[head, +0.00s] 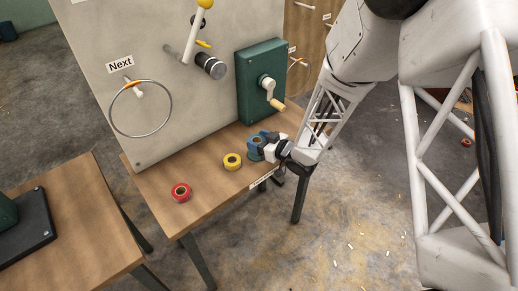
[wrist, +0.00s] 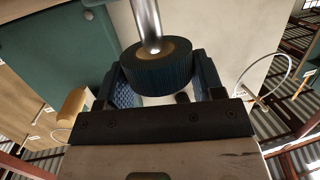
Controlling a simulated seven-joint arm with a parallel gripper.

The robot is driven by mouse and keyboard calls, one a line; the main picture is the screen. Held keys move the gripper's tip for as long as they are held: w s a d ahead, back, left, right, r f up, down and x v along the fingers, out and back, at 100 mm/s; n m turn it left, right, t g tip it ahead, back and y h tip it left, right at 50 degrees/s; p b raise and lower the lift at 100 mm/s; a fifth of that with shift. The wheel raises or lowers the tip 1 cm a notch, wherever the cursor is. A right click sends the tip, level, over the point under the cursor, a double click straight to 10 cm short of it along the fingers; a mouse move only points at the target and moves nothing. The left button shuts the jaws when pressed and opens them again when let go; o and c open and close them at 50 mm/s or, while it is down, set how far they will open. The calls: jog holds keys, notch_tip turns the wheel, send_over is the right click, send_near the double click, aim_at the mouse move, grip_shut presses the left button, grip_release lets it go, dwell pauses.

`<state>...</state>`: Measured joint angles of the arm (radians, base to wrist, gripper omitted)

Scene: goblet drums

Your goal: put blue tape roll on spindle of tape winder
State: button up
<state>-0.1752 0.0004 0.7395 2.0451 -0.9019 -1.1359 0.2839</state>
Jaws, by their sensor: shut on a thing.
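The blue tape roll (head: 257,145) is held at the right edge of the wooden table. My gripper (head: 265,147) is shut on it. In the wrist view, the blue roll (wrist: 158,65) sits between the two fingers, with its tan core showing. A grey metal rod (wrist: 146,22) reaches the core's opening in that view. I cannot tell whether the rod is inside the core or only in front of it. A green box (head: 262,83) with a crank stands behind the roll; I cannot tell for certain whether it is the tape winder.
A yellow roll (head: 232,161) and a red roll (head: 181,192) lie on the table to the left. A grey panel (head: 120,55) with a metal ring (head: 141,108) and a lever (head: 196,38) stands behind. Another table (head: 85,235) is at the lower left, with a green device on a dark base.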

dwell(0.3)
jog(key=shift+f, duration=1.85)
jog(key=shift+f, duration=0.15)
jog(key=o, duration=0.9)
jog(key=shift+d+r, duration=0.15)
jog(key=shift+r, duration=0.05)
jog(key=shift+v, duration=5.85)
